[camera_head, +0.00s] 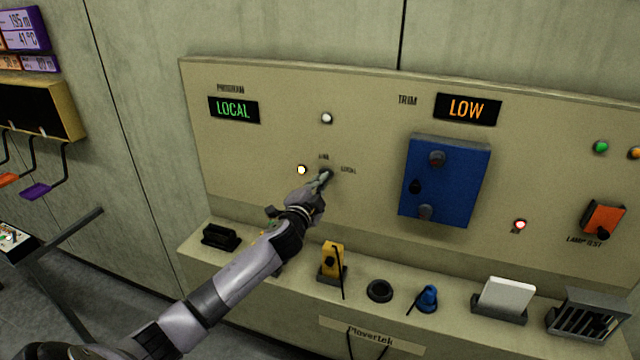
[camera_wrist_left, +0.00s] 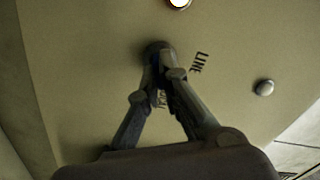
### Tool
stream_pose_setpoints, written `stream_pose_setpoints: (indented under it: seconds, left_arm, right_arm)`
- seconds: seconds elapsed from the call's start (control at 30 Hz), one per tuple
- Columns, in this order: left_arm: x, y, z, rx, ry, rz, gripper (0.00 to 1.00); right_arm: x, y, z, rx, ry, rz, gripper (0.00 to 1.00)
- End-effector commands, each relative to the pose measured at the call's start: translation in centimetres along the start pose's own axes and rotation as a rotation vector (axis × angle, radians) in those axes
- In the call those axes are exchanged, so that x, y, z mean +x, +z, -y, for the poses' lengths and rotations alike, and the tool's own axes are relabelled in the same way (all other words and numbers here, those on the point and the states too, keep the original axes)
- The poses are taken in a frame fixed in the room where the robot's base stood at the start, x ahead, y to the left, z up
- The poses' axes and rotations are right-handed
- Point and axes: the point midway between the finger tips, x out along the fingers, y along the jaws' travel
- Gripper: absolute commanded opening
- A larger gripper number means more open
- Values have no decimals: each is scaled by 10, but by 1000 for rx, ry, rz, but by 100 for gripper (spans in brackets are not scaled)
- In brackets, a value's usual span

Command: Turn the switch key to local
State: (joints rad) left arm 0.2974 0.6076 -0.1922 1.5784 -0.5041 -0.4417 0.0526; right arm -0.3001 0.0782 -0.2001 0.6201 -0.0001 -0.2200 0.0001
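The switch key (camera_wrist_left: 158,50) is on the beige panel (camera_head: 270,120), between my left gripper's fingertips in the left wrist view, with a LINE label beside it and another label partly hidden behind a finger. In the head view, LINE and LOCAL labels stand above and right of the key (camera_head: 327,173). My left gripper (camera_head: 322,180) reaches the panel there; its fingers (camera_wrist_left: 163,82) are closed in around the key. The PROGRAM display (camera_head: 234,109) reads LOCAL in green. My right gripper is not seen.
A lit lamp (camera_head: 302,170) sits left of the key and a white knob (camera_head: 326,118) above it. A blue box (camera_head: 445,181) is mounted to the right. The ledge below holds a yellow item (camera_head: 333,259), a black ring (camera_head: 379,290) and a blue plug (camera_head: 427,298).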

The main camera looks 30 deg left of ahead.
Motion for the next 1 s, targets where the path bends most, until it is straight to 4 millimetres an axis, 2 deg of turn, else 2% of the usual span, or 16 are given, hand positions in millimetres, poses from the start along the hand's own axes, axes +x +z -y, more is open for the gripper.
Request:
stream_pose_setpoints:
  seconds: [0.33,0.37,0.63,1.0]
  left_arm:
    - [0,0,0,6,0,-1,0]
    - [0,0,0,6,0,-1,7]
    - [0,0,0,4,0,0,25]
    - [-4,0,-1,3,1,-1,25]
  right_arm:
    - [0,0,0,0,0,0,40]
    - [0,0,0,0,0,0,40]
    - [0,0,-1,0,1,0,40]
    - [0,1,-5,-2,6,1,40]
